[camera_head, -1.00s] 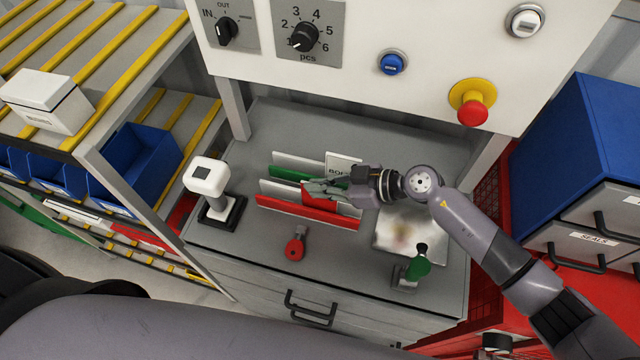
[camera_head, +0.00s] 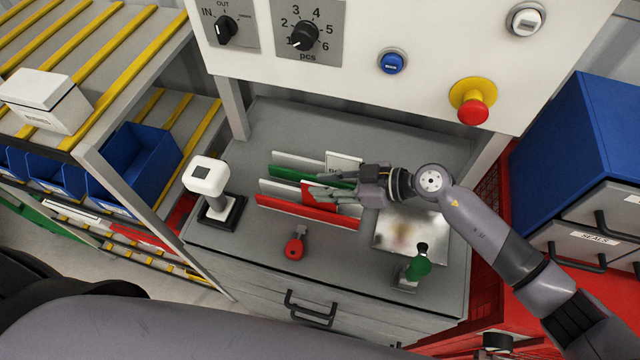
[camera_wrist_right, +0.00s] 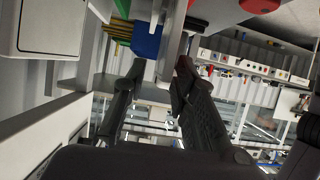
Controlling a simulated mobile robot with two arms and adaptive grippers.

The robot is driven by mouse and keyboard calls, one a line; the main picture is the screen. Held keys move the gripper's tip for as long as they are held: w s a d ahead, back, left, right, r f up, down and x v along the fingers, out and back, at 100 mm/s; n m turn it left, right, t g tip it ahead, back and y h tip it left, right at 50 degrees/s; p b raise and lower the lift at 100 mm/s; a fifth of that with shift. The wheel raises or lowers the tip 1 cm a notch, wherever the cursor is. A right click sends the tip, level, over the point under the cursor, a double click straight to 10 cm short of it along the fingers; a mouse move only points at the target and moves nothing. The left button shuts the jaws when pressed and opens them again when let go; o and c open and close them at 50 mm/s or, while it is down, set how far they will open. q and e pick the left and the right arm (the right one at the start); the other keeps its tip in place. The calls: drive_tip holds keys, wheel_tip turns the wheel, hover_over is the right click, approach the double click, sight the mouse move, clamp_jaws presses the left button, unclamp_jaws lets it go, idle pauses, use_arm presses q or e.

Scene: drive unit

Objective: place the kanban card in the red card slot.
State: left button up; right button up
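The red card slot (camera_head: 285,207) is a low holder on the grey bench, with a red front panel and a white panel behind it. A red piece (camera_head: 309,196) stands above the white panel, partly hidden by my fingers; I cannot tell whether it is the kanban card. A white lettered card (camera_head: 343,162) stands at the right end of the green slot (camera_head: 290,173), just behind. My right gripper (camera_head: 320,191) is over the right part of the red slot. In the wrist view its fingers (camera_wrist_right: 160,75) are apart with nothing between them. My left gripper is out of view.
A white-topped device (camera_head: 207,177) stands left of the slots. The control panel (camera_head: 430,30) overhangs the back of the bench.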

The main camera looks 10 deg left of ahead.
drive_tip(key=b+v, duration=0.2)
drive_tip(key=v, duration=0.8)
drive_tip(key=shift+d, duration=0.15)
idle(1.4)
